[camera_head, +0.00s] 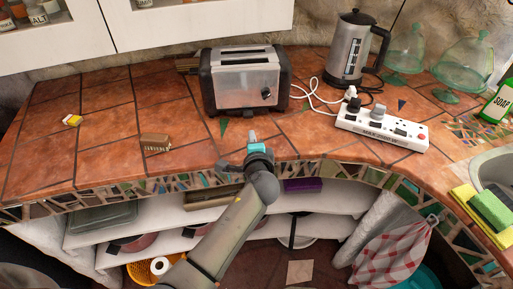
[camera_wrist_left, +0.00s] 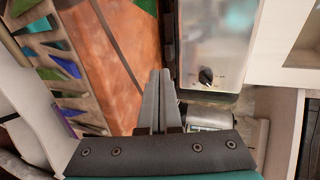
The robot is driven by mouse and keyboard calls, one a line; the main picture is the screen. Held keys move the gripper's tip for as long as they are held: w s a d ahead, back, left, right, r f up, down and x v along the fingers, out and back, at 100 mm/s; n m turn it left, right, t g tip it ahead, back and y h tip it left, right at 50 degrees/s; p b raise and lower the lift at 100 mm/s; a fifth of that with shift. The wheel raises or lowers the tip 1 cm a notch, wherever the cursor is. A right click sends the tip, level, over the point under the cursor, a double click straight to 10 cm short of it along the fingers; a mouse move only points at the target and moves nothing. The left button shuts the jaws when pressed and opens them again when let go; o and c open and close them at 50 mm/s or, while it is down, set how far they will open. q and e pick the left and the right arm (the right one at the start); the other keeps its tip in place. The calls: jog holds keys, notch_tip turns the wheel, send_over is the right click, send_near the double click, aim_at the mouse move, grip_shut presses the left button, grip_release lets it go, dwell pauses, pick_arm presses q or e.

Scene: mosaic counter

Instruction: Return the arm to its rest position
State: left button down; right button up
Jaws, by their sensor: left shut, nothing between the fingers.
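My left arm comes up from the bottom of the head view. Its gripper (camera_head: 252,136) is over the front edge of the tiled counter (camera_head: 100,98), in front of the toaster. In the left wrist view the two grey fingers (camera_wrist_left: 158,98) lie together with nothing between them. The silver toaster (camera_head: 240,82) with black ends stands behind the gripper, apart from it in the head view. Its front and black knob (camera_wrist_left: 206,76) also show in the left wrist view. My right gripper is not in view.
A power strip (camera_head: 383,129) with plugs, a kettle (camera_head: 352,55) and glass domes (camera_head: 464,65) stand at right. A brown brush-like block (camera_head: 155,142) and a small yellow box (camera_head: 72,120) lie at left. The mosaic edge and open shelves (camera_head: 190,213) are below. The left counter is mostly clear.

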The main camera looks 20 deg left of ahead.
pick_arm(q)
jog(key=s+f+n+g+h, duration=0.1)
jog(key=s+n+g+h, duration=0.2)
jog(key=s, duration=0.8)
jog(key=s+d+f+n+g+h, duration=0.1)
jog(key=s+n+g, duration=0.35)
jog(key=s, duration=0.55)
jog(key=s+f+n+g+h, duration=0.2)
jog(key=s+n, duration=0.2)
jog(key=s, duration=0.7)
notch_tip(320, 180, down, 23)
jog(key=s+g+b, duration=0.1)
jog(key=s, duration=0.1)
jog(key=s+a+f+g+b, duration=0.1)
jog(key=s+a+f+b, duration=0.1)
jog(key=s+f, duration=1.3)
jog(key=shift+a+f+g, duration=0.35)
jog(key=shift+f, duration=0.05)
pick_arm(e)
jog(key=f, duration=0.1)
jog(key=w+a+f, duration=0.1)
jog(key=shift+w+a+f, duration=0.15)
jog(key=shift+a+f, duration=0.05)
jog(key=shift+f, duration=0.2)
pick_arm(q)
jog(key=shift+s+m, duration=0.1)
jog(key=shift+m, duration=0.15)
